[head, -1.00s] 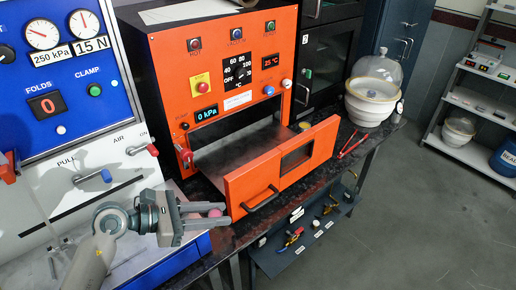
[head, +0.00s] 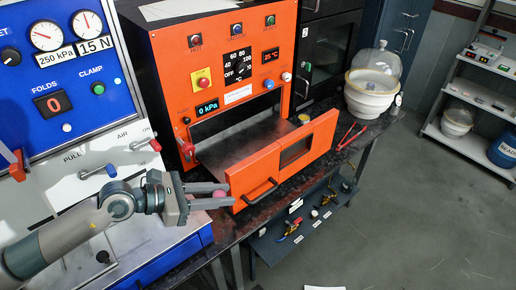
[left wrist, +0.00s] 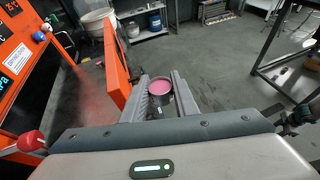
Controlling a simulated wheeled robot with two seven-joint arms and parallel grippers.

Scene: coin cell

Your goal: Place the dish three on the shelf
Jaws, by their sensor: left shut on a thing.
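My left gripper (head: 208,193) is shut on a small round dish with pink contents. The dish (head: 220,194) is partly hidden by the fingers in the head view. In the left wrist view the dish (left wrist: 160,86) sits upright between the two fingertips. The gripper is just left of the open orange door (head: 280,162), outside the orange oven. Behind the door, the flat grey shelf (head: 240,143) shows inside the oven's opening. A small yellow-topped dish (head: 304,118) is near the shelf's right end. My right gripper is not seen in the head view.
The open door stands in front of the oven opening. A blue press panel (head: 75,75) is at left. A glass desiccator (head: 373,80) and red tongs (head: 351,137) are on the counter at right. A dark shape (left wrist: 294,118) at the wrist view's right edge is unclear.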

